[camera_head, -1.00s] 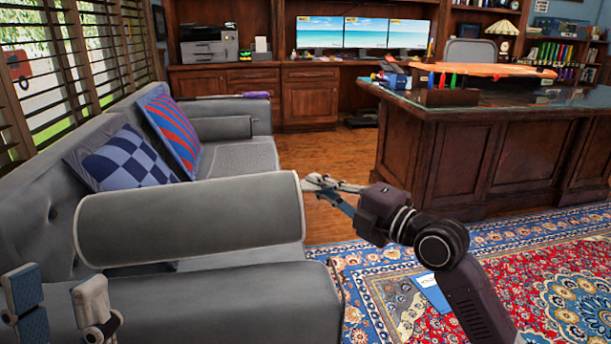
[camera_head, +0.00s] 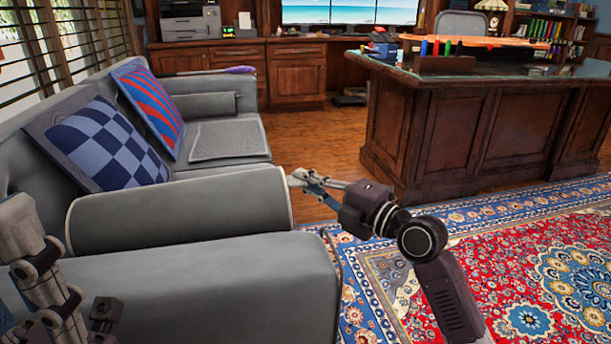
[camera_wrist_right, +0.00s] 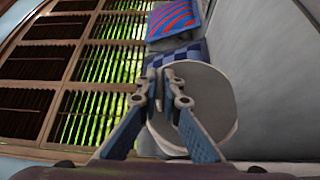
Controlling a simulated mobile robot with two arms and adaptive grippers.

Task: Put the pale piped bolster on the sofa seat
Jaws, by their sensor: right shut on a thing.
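In the right wrist view the bolster's round end (camera_wrist_right: 215,90) shows behind the fingers of the right gripper (camera_wrist_right: 160,85). My left gripper (camera_head: 25,225) is at the lower left, by the bolster's left end; its fingertips are not clear. The sofa seat (camera_head: 228,140) shows beyond the bolster; its near part is hidden.
A checked blue cushion (camera_head: 105,145) and a red-blue striped cushion (camera_head: 152,100) lean on the sofa back. Another grey bolster (camera_head: 205,103) lies by the far arm. A large wooden desk (camera_head: 470,130) stands right, with a patterned rug (camera_head: 480,250) and open floor before it.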

